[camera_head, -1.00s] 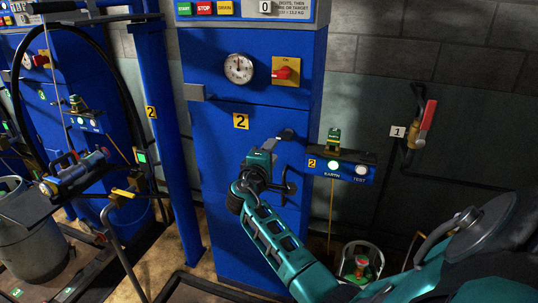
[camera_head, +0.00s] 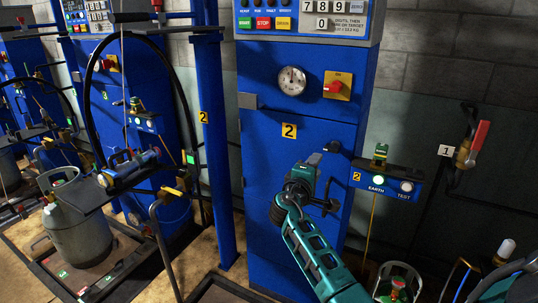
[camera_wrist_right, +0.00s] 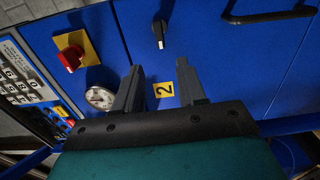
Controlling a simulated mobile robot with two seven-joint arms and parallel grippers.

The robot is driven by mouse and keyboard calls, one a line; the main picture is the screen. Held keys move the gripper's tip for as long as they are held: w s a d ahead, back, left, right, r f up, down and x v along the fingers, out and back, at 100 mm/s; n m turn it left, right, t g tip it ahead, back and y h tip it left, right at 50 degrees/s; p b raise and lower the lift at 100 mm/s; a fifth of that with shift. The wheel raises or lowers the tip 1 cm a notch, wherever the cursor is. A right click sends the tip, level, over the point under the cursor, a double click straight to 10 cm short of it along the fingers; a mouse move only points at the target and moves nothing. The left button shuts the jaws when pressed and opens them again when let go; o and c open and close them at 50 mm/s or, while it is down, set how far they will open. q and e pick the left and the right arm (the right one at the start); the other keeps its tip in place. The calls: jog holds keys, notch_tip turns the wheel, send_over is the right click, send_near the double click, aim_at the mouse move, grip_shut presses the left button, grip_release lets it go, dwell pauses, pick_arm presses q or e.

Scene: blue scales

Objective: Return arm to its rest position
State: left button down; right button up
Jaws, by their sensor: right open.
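My right arm reaches up from the bottom right in the head view, its teal links extended toward the blue cabinet (camera_head: 270,190) marked 2. My right gripper (camera_head: 313,160) appears in front of the cabinet's lower door, beside a small black knob. In the right wrist view, its two grey fingers (camera_wrist_right: 160,85) stand apart with nothing between them. The cabinet front, the yellow 2 label (camera_wrist_right: 163,90), the gauge (camera_wrist_right: 100,97) and the red switch (camera_wrist_right: 71,57) show beyond the fingers. My left gripper is not in view.
A box with a lit EARTH lamp (camera_head: 378,180) is right of the gripper. A red-handled valve (camera_head: 472,145) is on the wall. A grey gas cylinder (camera_head: 78,225) stands at left on a scale, near a hose and a blue post (camera_head: 213,130).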

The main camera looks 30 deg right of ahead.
jog(key=s+a+f+t+y, duration=0.1)
jog(key=s+a+f+y, duration=0.25)
jog(key=a+f, duration=0.2)
jog(key=s+a+f+n+t+y, duration=0.1)
jog(key=s+a+f+y, duration=0.1)
jog(key=a+f+y, duration=0.4)
jog(key=s+a+f+y, duration=0.1)
jog(key=s+a+f, duration=0.2)
jog(key=a+f, duration=0.35)
jog(key=s+a+f+m+y, duration=0.2)
jog(key=s+a+y, duration=0.1)
jog(key=s+a, duration=0.3)
jog(key=s+a+f+m+y, duration=0.2)
jog(key=s+a+y, duration=0.2)
jog(key=s+a, duration=0.3)
jog(key=shift+s+a+f, duration=0.15)
jog(key=shift+s+f, duration=0.25)
jog(key=shift+s, duration=0.6)
